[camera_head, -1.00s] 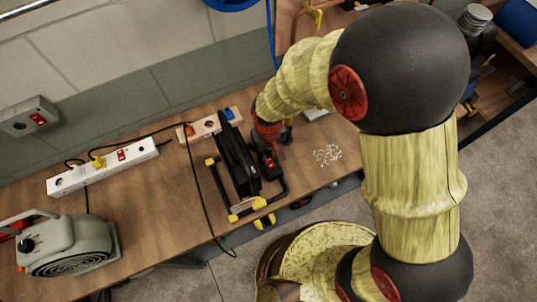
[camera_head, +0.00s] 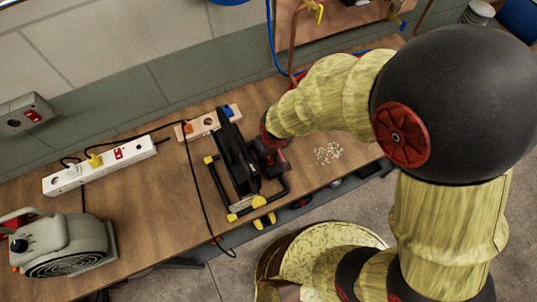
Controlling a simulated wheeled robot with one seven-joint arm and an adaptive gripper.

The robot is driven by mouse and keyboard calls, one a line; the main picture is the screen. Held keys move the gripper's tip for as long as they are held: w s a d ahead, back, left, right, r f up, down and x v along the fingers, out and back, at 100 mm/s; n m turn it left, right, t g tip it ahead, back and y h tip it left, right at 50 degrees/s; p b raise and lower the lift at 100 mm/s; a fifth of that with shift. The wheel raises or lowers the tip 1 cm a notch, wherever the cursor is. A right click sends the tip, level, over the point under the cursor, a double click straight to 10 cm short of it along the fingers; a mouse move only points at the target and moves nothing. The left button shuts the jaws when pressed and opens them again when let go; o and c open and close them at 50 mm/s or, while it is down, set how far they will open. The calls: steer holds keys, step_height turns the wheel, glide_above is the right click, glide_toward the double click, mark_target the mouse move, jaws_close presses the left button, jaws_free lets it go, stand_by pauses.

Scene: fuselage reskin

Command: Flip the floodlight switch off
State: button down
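The floodlight (camera_head: 236,155) is a black panel on a black frame with yellow feet, standing on the workbench. Its lit face and its switch do not show clearly from here. My gripper (camera_head: 266,160) is at the right side of the floodlight, near the back of the panel. It is small, dark and partly hidden by the wrist, so its fingers cannot be made out. I cannot tell whether it touches the floodlight.
A wall socket (camera_head: 25,114) is at left. White bits (camera_head: 328,153) lie right of the floodlight. A black cable runs across the bench.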

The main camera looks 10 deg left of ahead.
mark_target(273, 168)
steer(key=shift+s+t+y+b, duration=0.1)
steer(key=shift+t+y+b, duration=0.25)
steer(key=shift+t, duration=0.15)
steer(key=c, duration=1.7)
jaws_free()
steer(key=v, duration=1.2)
